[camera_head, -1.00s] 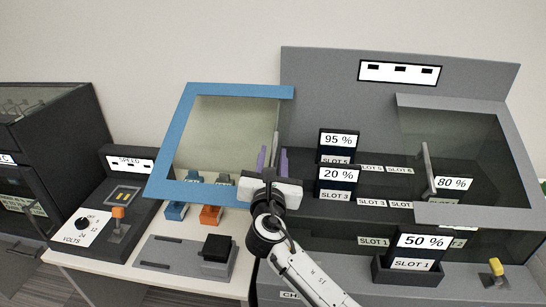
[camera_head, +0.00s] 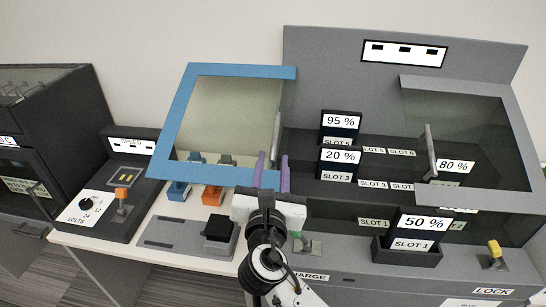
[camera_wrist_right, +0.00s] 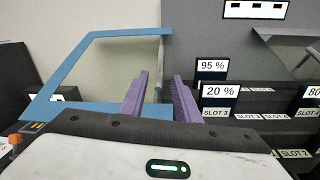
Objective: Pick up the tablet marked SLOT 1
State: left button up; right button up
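The tablet marked SLOT 1 (camera_head: 416,231) is a dark slab with a white "50 %" label. It stands leaning back in a dark holder (camera_head: 392,256) at the front right of the grey charging station in the head view. My right gripper (camera_head: 271,172) is well to the left of it, in front of the station's left end. Its two purple fingers stand apart with nothing between them, as the right wrist view (camera_wrist_right: 160,82) also shows. The SLOT 1 tablet is not seen in the right wrist view. My left gripper is not in view.
Tablets marked 95 % (camera_head: 340,124), 20 % (camera_head: 340,162) and 80 % (camera_head: 456,168) stand in the station behind. A clear hinged panel (camera_head: 460,120) covers its right part. A blue frame (camera_head: 178,120), a yellow lever (camera_head: 495,250) and a voltage box (camera_head: 92,207) stand nearby.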

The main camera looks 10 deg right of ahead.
aim_at(414, 229)
jog(key=k, duration=1)
